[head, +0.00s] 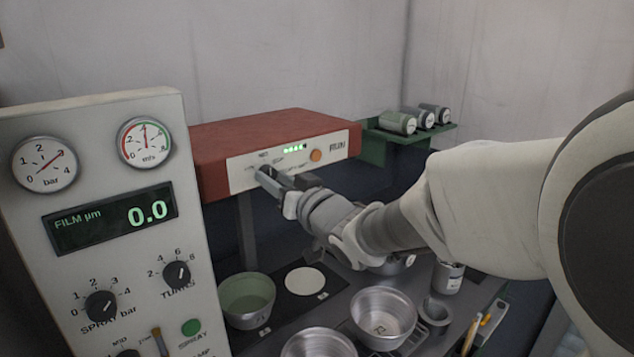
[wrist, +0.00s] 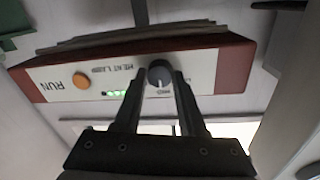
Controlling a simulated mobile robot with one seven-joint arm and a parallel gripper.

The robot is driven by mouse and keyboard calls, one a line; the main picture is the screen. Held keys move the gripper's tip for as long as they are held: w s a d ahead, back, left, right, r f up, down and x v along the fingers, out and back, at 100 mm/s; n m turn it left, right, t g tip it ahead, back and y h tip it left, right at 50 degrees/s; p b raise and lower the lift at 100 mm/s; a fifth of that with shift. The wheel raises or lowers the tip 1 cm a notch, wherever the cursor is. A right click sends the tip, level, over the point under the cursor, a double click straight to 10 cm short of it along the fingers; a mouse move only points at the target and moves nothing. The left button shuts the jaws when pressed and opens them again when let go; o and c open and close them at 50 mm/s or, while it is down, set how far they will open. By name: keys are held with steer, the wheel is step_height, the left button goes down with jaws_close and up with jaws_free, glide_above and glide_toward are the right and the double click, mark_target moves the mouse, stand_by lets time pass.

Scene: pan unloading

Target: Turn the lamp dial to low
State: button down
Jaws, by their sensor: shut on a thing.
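The lamp dial (wrist: 159,74) is a dark round knob on the white front panel of a red-brown box, the heat lamp unit (head: 265,128). My gripper (wrist: 159,78) has one finger on each side of the dial and is shut on it. A pale pointer mark on the dial faces the MED label (wrist: 164,92) in the upside-down wrist view. In the head view my gripper (head: 268,178) reaches the panel's left part and mostly hides the dial. The low marking cannot be read clearly.
Green lights (head: 294,149) and an orange RUN button (head: 316,155) sit right of the dial in the head view. A control panel (head: 120,270) with gauges stands at left. Bowls and pans (head: 383,315) stand on the bench below my arm. Jars (head: 397,122) lie on a green rack behind.

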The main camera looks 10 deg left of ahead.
steer(key=shift+f+n+y+b, duration=0.1)
steer(key=shift+n+y+b, duration=0.15)
steer(key=shift+n+b, duration=2.9)
steer(key=shift+f+n+y+b, duration=0.1)
steer(key=shift+n+y+b, duration=0.15)
steer(key=shift+n+b, duration=2.85)
steer(key=shift+r+m+b, duration=0.1)
steer(key=shift+m+b, duration=0.15)
steer(key=shift+b, duration=0.2)
steer(key=shift+c, duration=2.4)
jaws_free()
steer(key=shift+d, duration=0.1)
steer(key=v, duration=1.7)
steer(key=shift+p, duration=0.4)
